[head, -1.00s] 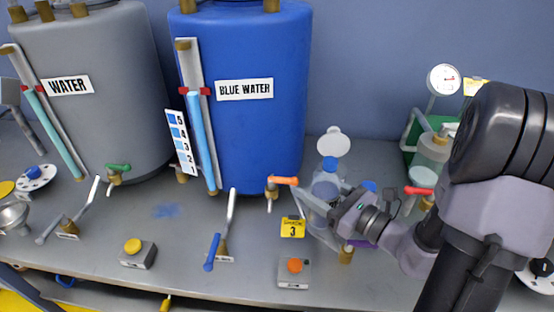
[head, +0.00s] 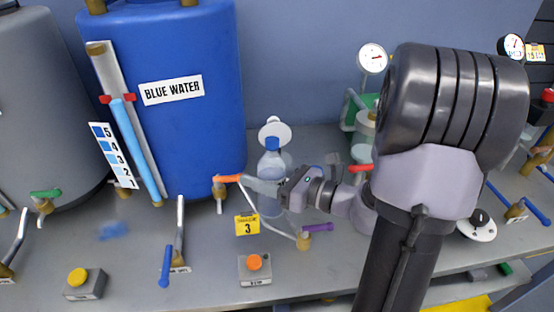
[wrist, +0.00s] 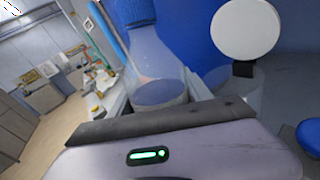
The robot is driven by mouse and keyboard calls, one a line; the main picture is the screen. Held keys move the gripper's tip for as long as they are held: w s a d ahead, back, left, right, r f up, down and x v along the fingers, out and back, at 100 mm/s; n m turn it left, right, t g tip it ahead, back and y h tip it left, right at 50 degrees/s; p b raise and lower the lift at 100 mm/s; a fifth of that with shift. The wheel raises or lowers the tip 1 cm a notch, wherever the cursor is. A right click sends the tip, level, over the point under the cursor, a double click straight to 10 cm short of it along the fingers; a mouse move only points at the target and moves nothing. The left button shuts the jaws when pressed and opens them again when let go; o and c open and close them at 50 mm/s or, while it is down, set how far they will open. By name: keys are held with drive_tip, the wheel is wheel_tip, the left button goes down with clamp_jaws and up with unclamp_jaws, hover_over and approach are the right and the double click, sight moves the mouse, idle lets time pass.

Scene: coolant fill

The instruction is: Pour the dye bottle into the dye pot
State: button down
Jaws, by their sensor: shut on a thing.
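The dye bottle (head: 270,158) is clear with a blue cap or collar and stands nearly upright in the head view. My gripper (head: 276,190) is shut on it from the right. A clear pot (wrist: 240,97) with a raised round white lid is just to the right of the bottle in that view, probably the dye pot. In the head view it is behind the bottle and mostly covered; its lid (head: 275,132) shows above the cap.
The blue water tank (head: 175,130) stands left of the bottle. An orange-handled tap (head: 228,180), a yellow tag (head: 247,225) and a purple-handled tap (head: 315,228) are close by. A push-button box (head: 255,268) sits in front. A pressure gauge (head: 372,57) stands behind my arm.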

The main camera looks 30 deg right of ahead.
drive_tip(key=shift+d+f+m, duration=0.1)
drive_tip(key=shift+f+m, duration=0.25)
drive_tip(key=shift+m, duration=0.25)
drive_tip(key=shift+w+r+m+g+p, duration=0.1)
drive_tip(key=shift+r+m+g+p, duration=0.3)
drive_tip(key=shift+p, duration=0.8)
drive_tip(key=m+p, duration=0.1)
drive_tip(key=p, duration=0.1)
drive_tip(key=m+g+p, duration=0.1)
drive_tip(key=p, duration=0.2)
drive_tip(key=shift+r, duration=0.4)
drive_tip(key=shift+f+m+g, duration=0.3)
drive_tip(key=shift+f+m, duration=0.3)
drive_tip(key=shift+f, duration=0.4)
drive_tip(key=shift+s+f+p, duration=0.2)
drive_tip(key=shift+f+p, duration=0.05)
drive_tip(key=shift+p, duration=0.1)
drive_tip(key=shift+s+a+f+m+g+p, duration=0.1)
drive_tip(key=shift+s+a+m+g+p, duration=0.3)
drive_tip(key=shift+m+p, duration=0.5)
drive_tip(key=shift+s+a+f+m+g+y+p, duration=0.15)
drive_tip(key=shift+f+m+g+p, duration=0.1)
drive_tip(key=shift+f, duration=0.25)
drive_tip(key=shift+a+f+m+g+y+p, duration=0.15)
drive_tip(key=shift+f+m, duration=0.1)
drive_tip(key=shift+f, duration=0.2)
drive_tip(key=shift+s+m+g+p, duration=0.2)
drive_tip(key=shift+m+g+p, duration=0.1)
drive_tip(key=shift+m+p, duration=0.3)
idle(1.5)
